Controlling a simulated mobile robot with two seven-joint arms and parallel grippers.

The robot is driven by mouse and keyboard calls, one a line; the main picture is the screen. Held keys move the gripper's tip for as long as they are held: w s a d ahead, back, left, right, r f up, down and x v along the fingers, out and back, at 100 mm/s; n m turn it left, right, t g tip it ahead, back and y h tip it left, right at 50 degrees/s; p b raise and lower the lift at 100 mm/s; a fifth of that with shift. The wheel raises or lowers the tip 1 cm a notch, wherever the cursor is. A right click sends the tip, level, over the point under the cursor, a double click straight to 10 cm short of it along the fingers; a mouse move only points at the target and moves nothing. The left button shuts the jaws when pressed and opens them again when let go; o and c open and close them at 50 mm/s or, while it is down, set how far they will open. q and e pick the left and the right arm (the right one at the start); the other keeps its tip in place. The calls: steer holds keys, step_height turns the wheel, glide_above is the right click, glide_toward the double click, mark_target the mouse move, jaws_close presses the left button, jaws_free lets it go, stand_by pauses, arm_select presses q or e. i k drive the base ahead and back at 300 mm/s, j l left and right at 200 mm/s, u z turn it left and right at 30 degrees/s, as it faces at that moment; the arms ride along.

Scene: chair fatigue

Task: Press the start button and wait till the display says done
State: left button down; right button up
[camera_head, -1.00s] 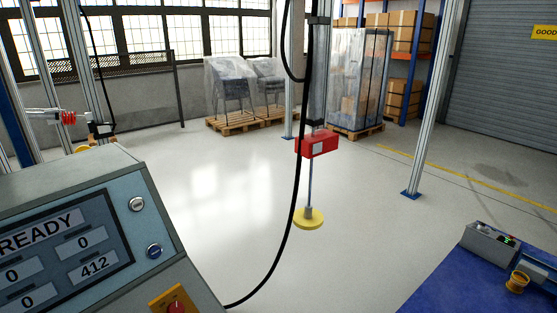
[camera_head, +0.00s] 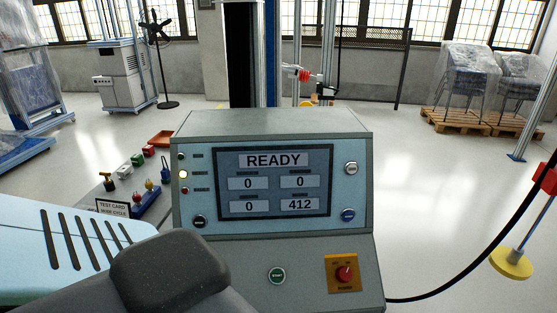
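The control console stands in front of me, with its display (camera_head: 273,182) reading READY above number fields 0, 0, 0 and 412. The green start button (camera_head: 277,275) is on the console's lower sloping panel, left of a red knob on a yellow plate (camera_head: 344,273). Neither gripper shows in the view, so I cannot see whether anything is held.
A black cable (camera_head: 470,275) curves from the console's right side. Wrapped chairs (camera_head: 468,75) stand on pallets at the back right.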

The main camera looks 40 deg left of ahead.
mark_target(277, 276)
steer(key=u, duration=1.6)
